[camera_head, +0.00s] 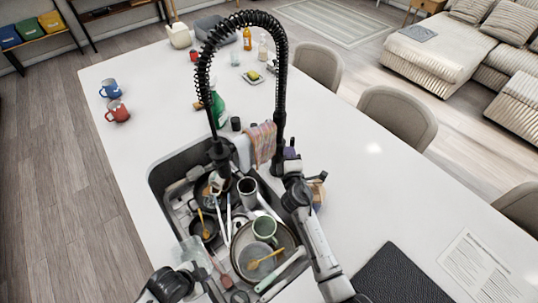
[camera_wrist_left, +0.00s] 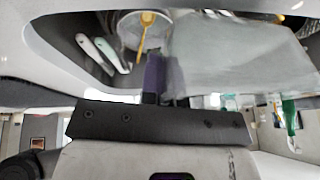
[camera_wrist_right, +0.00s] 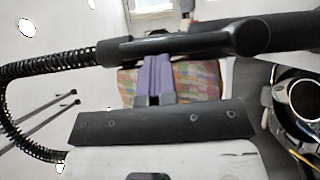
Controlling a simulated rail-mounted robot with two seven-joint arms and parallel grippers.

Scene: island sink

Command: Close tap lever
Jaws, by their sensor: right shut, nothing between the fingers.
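The tap is black, with a tall coiled spring hose (camera_head: 243,20) and an upright column (camera_head: 279,125) behind the sink. In the right wrist view its thick black body (camera_wrist_right: 205,45) crosses the top. The lever cannot be told apart clearly from the body. My right gripper (camera_head: 290,153) is shut and empty, its purple fingers (camera_wrist_right: 158,78) close beside the tap body; contact cannot be told. My left gripper (camera_wrist_left: 160,75) is low at the sink's left side, one purple finger showing beside a translucent grey item (camera_wrist_left: 235,50). Whether it holds this is unclear.
The sink (camera_head: 158,180) is crowded with pans, a green mug (camera_head: 265,228), a metal cup (camera_head: 247,190) and utensils. A striped cloth (camera_head: 262,143) hangs beside the tap column. A green bottle (camera_head: 217,108) stands behind. The counter right of the tap is mostly clear.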

